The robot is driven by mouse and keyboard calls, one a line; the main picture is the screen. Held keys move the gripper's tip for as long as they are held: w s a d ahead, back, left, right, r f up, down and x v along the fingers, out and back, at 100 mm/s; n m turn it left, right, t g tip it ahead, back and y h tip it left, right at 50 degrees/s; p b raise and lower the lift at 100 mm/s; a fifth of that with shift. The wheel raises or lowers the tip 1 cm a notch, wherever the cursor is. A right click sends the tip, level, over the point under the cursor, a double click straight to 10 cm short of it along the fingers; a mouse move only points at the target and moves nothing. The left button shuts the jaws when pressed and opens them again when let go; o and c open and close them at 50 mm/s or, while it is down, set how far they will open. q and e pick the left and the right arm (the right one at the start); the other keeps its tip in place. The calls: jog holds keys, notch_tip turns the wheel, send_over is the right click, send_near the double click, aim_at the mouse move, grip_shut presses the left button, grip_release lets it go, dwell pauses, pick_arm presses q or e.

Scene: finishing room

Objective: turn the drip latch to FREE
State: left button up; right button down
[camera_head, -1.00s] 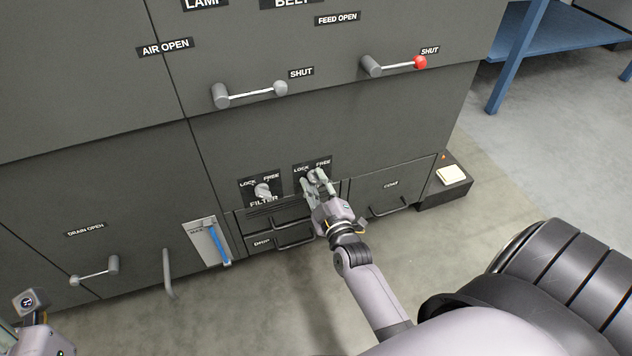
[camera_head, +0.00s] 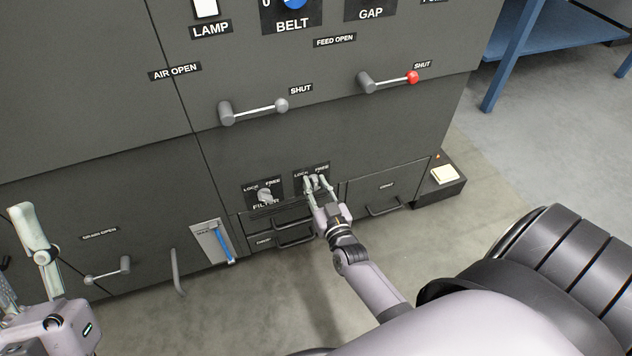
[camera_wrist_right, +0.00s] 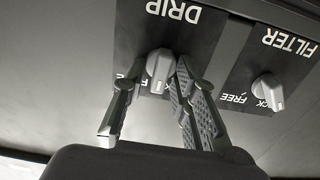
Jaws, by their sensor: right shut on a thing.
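The drip latch (camera_wrist_right: 160,68) is a small grey knob on a black plate marked DRIP, upside down in the right wrist view. Its pale-marked end points away from that word, roughly midway between the LOCK and FREE sides. My fingers hide most of those words there; in the head view LOCK is on the left and FREE on the right. My right gripper (camera_head: 317,184) is shut on the latch, one finger on each side, also seen in the right wrist view (camera_wrist_right: 155,100). My left gripper (camera_head: 20,238) is at the left edge, apart from the cabinet's controls, its fingers spread.
The similar filter latch (camera_head: 265,195) is just left, its end toward LOCK. Drawer handles (camera_head: 295,238) stick out below. A low pedal box (camera_head: 445,175) stands at the right.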

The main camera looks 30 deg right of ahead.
jog(key=m+p, duration=0.1)
jog(key=m, duration=0.2)
jog(key=shift+m, duration=0.3)
jog(key=shift+d+m, duration=0.1)
jog(key=shift+m, duration=0.8)
pick_arm(q)
jog(key=w+f+g+y, duration=0.1)
jog(key=w+f+g, duration=0.3)
jog(key=w+f, duration=0.1)
jog(key=shift+d+f+g+y, duration=0.3)
jog(key=shift+f+y, duration=0.05)
jog(key=shift+y, duration=0.05)
pick_arm(e)
jog(key=shift+m, duration=1.5)
jog(key=shift+d, duration=0.1)
jog(key=shift+r+m, duration=0.15)
jog(key=shift+m, duration=0.15)
jog(key=c, duration=1.6)
grip_release()
jog(key=shift+w+d, duration=0.1)
jog(key=shift+w, duration=0.05)
jog(key=shift+c, duration=0.2)
pick_arm(q)
jog(key=shift+w, duration=0.1)
pick_arm(e)
jog(key=v, duration=1.2)
